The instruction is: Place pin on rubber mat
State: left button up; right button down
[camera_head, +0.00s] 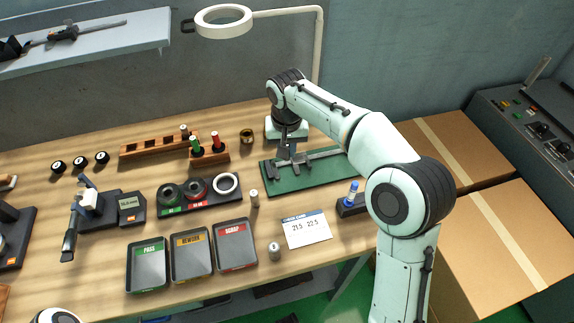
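The green mat (275,180) lies on the bench at centre right, with a grey caliper (318,156) lying across it. My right arm reaches in from the right, and its dark gripper (287,150) points down over the mat's left part, at the caliper. Its fingers are too small to tell if they are open or hold anything. One small metal pin (254,199) stands on the bench left of the mat. Another metal cylinder (274,251) stands near the front edge. My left gripper is out of view; only a bit of arm shows at bottom left.
Three trays marked PASS (132,268), REWORK (176,268) and SCRAP (220,256) stand in front. A ring-gauge tray (233,197), a wooden rack (150,150) and a white card (306,230) are nearby. A ring lamp (222,29) hangs above; cardboard boxes (480,225) stand right.

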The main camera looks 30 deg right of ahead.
aim_at(286, 171)
jog(key=shift+f+b, duration=0.4)
jog(key=shift+f, duration=2.5)
jog(key=shift+f, duration=0.2)
jog(key=c, duration=1)
grip_release()
jog(key=shift+c, duration=0.2)
notch_tip(286, 171, up, 12)
jog(key=s+p, duration=0.1)
jog(key=p, duration=0.1)
jog(key=shift+s+a+r, duration=0.2)
jog(key=shift+a, duration=0.1)
jog(key=shift+f, duration=0.1)
